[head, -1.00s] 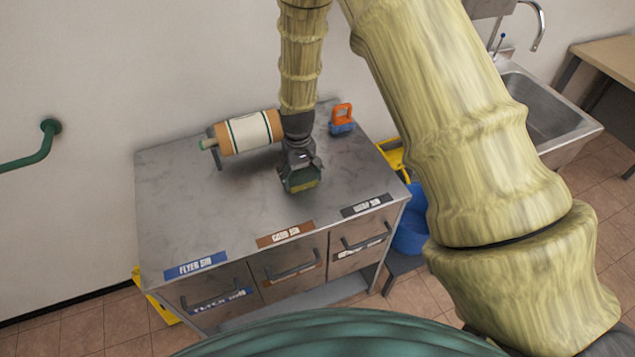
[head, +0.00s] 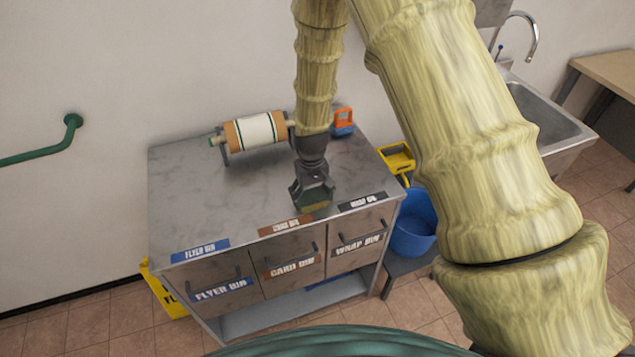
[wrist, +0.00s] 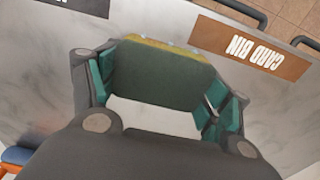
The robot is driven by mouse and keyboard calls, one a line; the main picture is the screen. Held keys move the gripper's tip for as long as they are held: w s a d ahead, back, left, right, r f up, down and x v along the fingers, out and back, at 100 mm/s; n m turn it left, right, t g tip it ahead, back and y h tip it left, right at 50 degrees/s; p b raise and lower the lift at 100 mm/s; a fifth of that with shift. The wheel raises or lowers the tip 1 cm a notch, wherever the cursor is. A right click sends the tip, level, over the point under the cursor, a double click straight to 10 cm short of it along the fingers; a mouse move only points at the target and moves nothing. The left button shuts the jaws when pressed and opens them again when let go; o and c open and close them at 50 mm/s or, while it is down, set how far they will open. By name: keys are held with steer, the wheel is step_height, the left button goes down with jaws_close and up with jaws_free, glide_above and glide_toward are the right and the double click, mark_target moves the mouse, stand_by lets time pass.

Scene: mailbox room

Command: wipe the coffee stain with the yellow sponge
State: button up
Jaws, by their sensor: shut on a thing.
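My gripper (head: 312,192) points down over the metal cabinet top (head: 190,185), near its front edge. It is shut on the yellow sponge (head: 315,208), whose lower edge shows beneath the fingers. In the wrist view the sponge (wrist: 160,72) sits between the green finger pads, with a dark green face and a yellow edge. I cannot tell whether the sponge touches the top. No coffee stain can be made out clearly; the gripper and arm hide part of the surface.
A paper roll on a stand (head: 255,132) and an orange-and-blue object (head: 343,121) stand at the back. Bin labels, such as the card bin label (head: 286,225), line the front edge. A blue bucket (head: 413,225) stands right of the cabinet. The left top is clear.

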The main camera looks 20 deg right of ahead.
steer(key=shift+s, duration=0.4)
step_height(320, 180, up, 3)
steer(key=shift+s+f+p, duration=0.1)
steer(key=shift+s+p, duration=0.05)
steer(key=shift+p, duration=0.55)
steer(key=shift+r+p, duration=1.85)
steer(key=shift+r, duration=0.9)
steer(key=shift+f, duration=0.15)
